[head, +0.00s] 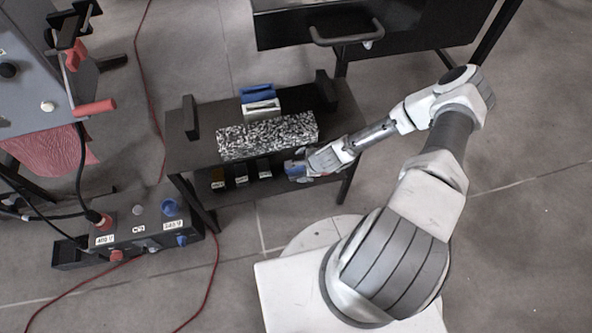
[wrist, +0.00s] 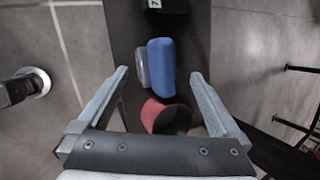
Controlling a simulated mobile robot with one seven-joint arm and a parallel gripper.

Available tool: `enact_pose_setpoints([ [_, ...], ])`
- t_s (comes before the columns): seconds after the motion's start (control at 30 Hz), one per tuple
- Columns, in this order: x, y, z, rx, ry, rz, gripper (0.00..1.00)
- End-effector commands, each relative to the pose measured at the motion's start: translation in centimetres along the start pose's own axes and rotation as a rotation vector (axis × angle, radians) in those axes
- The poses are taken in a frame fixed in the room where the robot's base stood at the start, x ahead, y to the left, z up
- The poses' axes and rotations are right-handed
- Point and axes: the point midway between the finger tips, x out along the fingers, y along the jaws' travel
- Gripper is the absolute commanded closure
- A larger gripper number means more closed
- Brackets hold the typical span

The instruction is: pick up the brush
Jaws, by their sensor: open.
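A blue rounded block with a grey strip along its left side, which looks like the brush (wrist: 161,66), lies on a dark shelf (wrist: 128,30). It also shows in the head view as a small blue patch (head: 293,169) at my gripper's tip. A red round piece (wrist: 166,116) with a dark inside lies just below it in the wrist view, close to or touching it. My gripper (wrist: 160,74) is open, with the brush and the red piece seen between its fingers. The fingers do not appear to touch either one. The gripper also shows in the head view (head: 308,168).
The dark table (head: 185,152) has a speckled block (head: 268,137) on top, above the shelf. Several small dark blocks (head: 241,179) sit left of the brush. A dark cabinet with a handle (head: 346,36) stands behind. A control box (head: 147,228) and cables lie at left.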

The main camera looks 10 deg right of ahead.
Motion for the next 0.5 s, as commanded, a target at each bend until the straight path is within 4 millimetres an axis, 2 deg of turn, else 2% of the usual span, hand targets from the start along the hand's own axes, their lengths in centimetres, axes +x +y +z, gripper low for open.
enact_pose_setpoints([
  [0.03, 1.0, 0.3, -0.1, 0.001, -0.001, 0.001, 0.0],
  [0.23, 3.9, 0.6, 0.0, -0.001, 0.0, 0.001, 0.0],
  [0.5, 4.2, 0.4, 0.1, -0.001, -0.001, 0.002, 0.0],
])
